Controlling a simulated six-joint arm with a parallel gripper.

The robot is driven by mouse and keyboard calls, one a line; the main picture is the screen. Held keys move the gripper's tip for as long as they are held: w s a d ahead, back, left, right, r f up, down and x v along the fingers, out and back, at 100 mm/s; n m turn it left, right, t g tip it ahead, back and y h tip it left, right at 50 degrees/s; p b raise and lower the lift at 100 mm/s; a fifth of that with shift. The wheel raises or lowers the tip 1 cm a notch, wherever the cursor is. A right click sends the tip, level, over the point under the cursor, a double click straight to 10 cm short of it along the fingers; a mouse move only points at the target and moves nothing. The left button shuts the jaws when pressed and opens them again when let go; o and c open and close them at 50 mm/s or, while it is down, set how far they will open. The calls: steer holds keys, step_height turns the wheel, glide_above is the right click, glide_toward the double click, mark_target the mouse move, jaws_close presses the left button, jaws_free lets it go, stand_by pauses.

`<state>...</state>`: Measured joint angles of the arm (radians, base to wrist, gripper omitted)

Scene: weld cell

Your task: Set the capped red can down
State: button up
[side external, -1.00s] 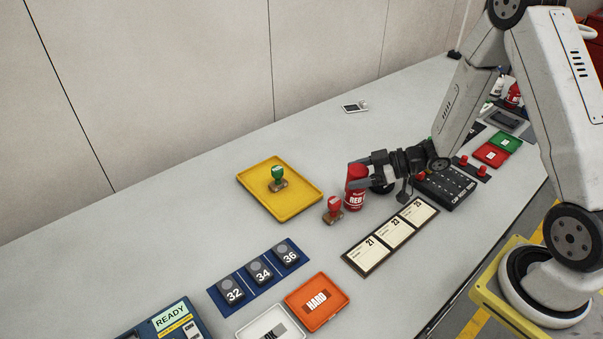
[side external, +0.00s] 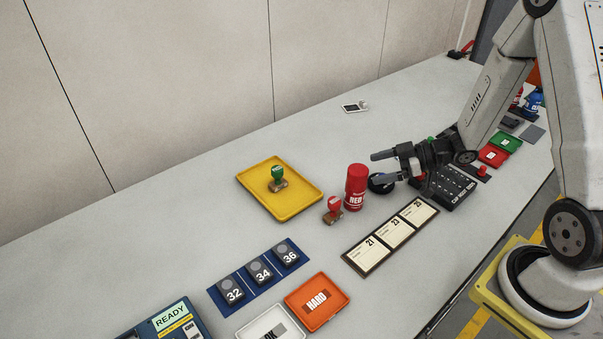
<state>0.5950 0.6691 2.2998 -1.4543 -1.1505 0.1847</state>
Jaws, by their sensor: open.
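The capped red can (side external: 355,188) stands upright on the grey table, with a white "RED" label facing the camera. Its red cap is on. My gripper (side external: 376,167) is open and empty just to the right of the can, with its fingers pointing left toward it. A gap shows between the upper finger and the can, so they look apart.
A red-handled stamp (side external: 333,210) stands close left of the can. A yellow tray (side external: 309,205) holding a green-handled stamp (side external: 278,178) is farther left. A card rack (side external: 391,237) lies in front, and a black "CAP BODY" panel (side external: 452,188) lies right.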

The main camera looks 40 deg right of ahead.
steer(key=v, duration=0.6)
steer(key=shift+s+d, duration=0.15)
steer(key=shift+s, duration=0.05)
steer(key=shift+w, duration=0.1)
stand_by(0.4)
steer(key=w+r+m+g+h, duration=0.1)
steer(key=w+m+h, duration=0.4)
steer(key=h, duration=0.4)
steer(key=s+a+m+g, duration=0.4)
steer(key=s+a+g, duration=0.1)
steer(key=s+a, duration=0.4)
steer(key=shift+s+a+r+g, duration=0.35)
steer(key=shift+a+r+g, duration=0.05)
steer(key=shift+a+r, duration=0.05)
stand_by(0.7)
